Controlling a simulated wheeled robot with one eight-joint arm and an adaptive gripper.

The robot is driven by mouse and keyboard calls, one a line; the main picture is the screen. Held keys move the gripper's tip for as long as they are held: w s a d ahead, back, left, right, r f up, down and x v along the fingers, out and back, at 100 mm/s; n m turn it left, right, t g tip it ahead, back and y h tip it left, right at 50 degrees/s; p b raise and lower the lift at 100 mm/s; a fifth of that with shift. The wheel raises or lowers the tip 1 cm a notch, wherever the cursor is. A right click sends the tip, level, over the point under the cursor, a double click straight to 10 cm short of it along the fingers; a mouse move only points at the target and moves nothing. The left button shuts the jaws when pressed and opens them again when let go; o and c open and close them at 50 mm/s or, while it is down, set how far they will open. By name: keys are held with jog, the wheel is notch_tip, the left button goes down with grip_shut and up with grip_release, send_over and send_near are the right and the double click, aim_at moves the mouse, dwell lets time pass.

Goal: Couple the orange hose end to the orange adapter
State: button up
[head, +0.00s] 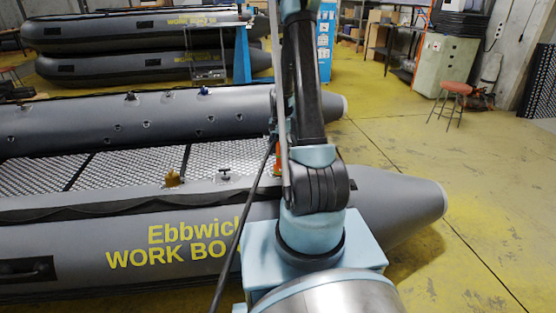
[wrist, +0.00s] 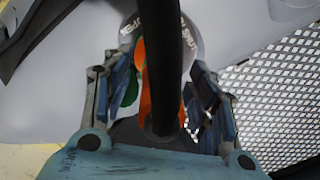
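In the wrist view the fingers of my gripper (wrist: 160,90) stand on either side of an orange piece (wrist: 146,100), which looks like the hose end held between them. A thick black hose (wrist: 163,60) crosses in front and hides much of it. A green part (wrist: 130,90) shows beside the left finger. I cannot make out the orange adapter separately. In the head view my arm hides the gripper; a small orange spot (head: 277,169) shows beside the arm, near the black hose (head: 243,215).
The grey work boat (head: 380,200) lies across the front, with a mesh floor (head: 125,165). More boats (head: 130,35) are stacked behind.

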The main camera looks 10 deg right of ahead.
jog(key=shift+r, duration=0.1)
jog(key=r, duration=0.3)
jog(key=w+r, duration=0.1)
jog(key=r, duration=0.3)
jog(key=w+r, duration=0.1)
jog(key=r, duration=0.3)
jog(key=shift+w+d+r, duration=0.15)
jog(key=shift+r, duration=0.1)
dwell(0.3)
